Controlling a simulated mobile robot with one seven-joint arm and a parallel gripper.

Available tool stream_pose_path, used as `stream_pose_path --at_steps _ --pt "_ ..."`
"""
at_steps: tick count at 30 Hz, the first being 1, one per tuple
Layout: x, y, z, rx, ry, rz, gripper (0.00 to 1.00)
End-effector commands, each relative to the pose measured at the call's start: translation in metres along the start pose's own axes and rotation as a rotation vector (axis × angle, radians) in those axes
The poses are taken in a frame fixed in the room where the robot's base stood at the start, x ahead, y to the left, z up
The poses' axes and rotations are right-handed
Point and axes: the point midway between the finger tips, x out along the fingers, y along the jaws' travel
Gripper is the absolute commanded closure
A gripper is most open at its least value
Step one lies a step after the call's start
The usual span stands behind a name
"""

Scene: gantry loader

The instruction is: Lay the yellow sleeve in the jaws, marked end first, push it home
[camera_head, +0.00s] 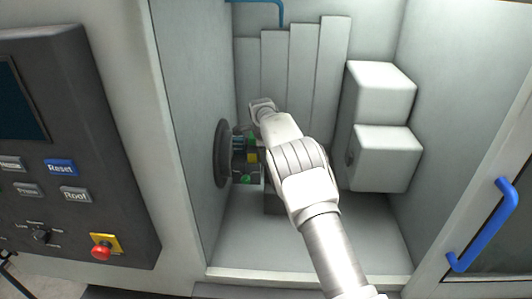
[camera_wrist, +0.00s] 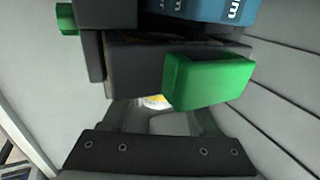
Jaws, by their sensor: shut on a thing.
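The yellow sleeve (camera_head: 252,157) shows as a small patch beside the chuck (camera_head: 222,153) on the left wall of the machine. In the wrist view only a sliver of the sleeve (camera_wrist: 154,101) shows, between the fingers of my gripper (camera_wrist: 157,110), which is shut on it. The chuck's dark jaws, with blue and green parts, stand close around the sleeve. A green block (camera_wrist: 208,80) and a blue block (camera_wrist: 205,9) show large in the wrist view. The sleeve's marked end is hidden, and I cannot tell how deep it sits.
My arm reaches into the open enclosure from the front. Two pale boxes (camera_head: 383,157) stand on the right inside. A control panel (camera_head: 75,150) is outside on the left, and a door with a blue handle (camera_head: 485,228) is on the right. The enclosure floor is mostly clear.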

Motion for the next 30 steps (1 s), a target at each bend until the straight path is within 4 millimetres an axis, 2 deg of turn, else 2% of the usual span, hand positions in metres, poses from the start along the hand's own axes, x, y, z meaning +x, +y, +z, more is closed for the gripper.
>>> stream_pose_path --at_steps 23,24,28,29,30 --pt "-0.0011 -0.0008 0.0089 0.0 0.0 -0.002 1.0" --pt "-0.0011 -0.0008 0.0089 0.0 0.0 -0.002 0.33" --pt "-0.0009 -0.0005 0.0088 0.0 0.0 -0.002 0.1" --pt "-0.0008 -0.0004 0.0088 0.0 0.0 -0.001 0.05" --pt "-0.0006 -0.0001 0.0088 0.0 0.0 -0.001 0.05"
